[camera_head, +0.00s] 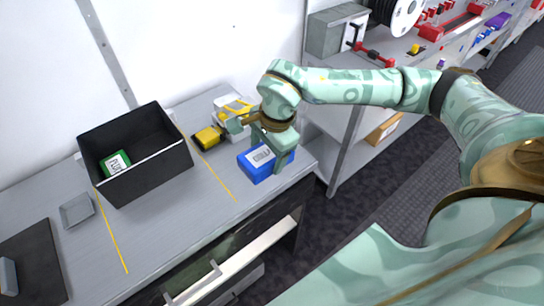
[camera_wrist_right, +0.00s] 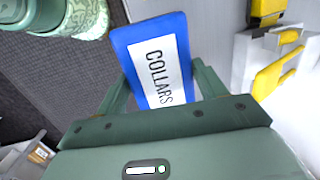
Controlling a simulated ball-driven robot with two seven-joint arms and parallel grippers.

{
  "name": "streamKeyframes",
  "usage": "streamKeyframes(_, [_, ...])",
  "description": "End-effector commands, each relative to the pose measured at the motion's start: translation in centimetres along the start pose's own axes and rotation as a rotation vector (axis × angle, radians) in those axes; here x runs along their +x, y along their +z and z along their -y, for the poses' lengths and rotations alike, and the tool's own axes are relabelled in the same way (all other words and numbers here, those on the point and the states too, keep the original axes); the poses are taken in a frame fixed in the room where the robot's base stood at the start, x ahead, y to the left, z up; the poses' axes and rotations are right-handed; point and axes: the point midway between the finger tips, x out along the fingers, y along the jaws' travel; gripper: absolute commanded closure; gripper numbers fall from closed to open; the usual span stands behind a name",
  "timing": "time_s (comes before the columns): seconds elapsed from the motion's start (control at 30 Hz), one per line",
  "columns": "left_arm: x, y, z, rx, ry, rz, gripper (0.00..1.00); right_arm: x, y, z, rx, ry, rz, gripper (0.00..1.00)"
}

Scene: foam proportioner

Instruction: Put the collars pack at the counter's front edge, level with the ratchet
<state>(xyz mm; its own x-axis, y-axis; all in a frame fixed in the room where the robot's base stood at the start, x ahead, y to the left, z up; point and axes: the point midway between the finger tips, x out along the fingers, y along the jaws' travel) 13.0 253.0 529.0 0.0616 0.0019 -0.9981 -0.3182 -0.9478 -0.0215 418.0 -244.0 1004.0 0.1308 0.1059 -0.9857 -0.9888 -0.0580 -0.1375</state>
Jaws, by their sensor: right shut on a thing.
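The collars pack is a blue box (camera_head: 250,170) with a white label, near the counter's front right corner. The label reads COLLARS in the right wrist view (camera_wrist_right: 121,38). My right gripper (camera_head: 270,152) is shut on the pack from above, a finger on either side. I cannot tell whether the pack touches the counter (camera_head: 205,205). A yellow and black item (camera_head: 207,138) lies farther back, to the left of the pack; I cannot tell for sure if it is the ratchet. My left gripper is not in view.
A black bin (camera_head: 150,175) holding a green pack (camera_head: 115,163) stands at left. A small grey tray (camera_head: 77,209) sits beside it. A white and yellow object (camera_head: 232,108) stands behind my gripper. Yellow lines cross the counter. The front strip left of the pack is clear.

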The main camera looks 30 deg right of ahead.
Motion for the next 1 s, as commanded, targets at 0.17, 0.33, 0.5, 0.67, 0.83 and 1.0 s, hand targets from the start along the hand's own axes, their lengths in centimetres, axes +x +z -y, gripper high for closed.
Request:
streamKeyframes(0.17, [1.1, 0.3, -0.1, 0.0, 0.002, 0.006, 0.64, 3.8, -3.2, 2.0, 0.002, 0.003, 0.001, 0.57])
streamKeyframes(0.33, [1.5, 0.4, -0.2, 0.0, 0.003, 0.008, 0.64, 5.5, -4.5, 2.9, -0.002, 0.001, 0.002, 0.57])
streamKeyframes(0.5, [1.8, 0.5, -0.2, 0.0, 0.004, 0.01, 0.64, 6.5, -5.3, 3.3, -0.002, 0.0, 0.001, 0.57])
streamKeyframes(0.67, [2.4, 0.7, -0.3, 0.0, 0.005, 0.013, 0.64, 9.2, -5.6, 3.0, -0.004, 0.002, 0.003, 0.57])
streamKeyframes(0.83, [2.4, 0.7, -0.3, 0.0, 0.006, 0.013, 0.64, 9.6, -5.8, 3.0, -0.003, -0.002, 0.001, 0.57])
streamKeyframes(1.0, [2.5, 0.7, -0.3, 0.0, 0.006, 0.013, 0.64, 9.7, -5.8, 3.0, -0.003, -0.001, 0.001, 0.57])
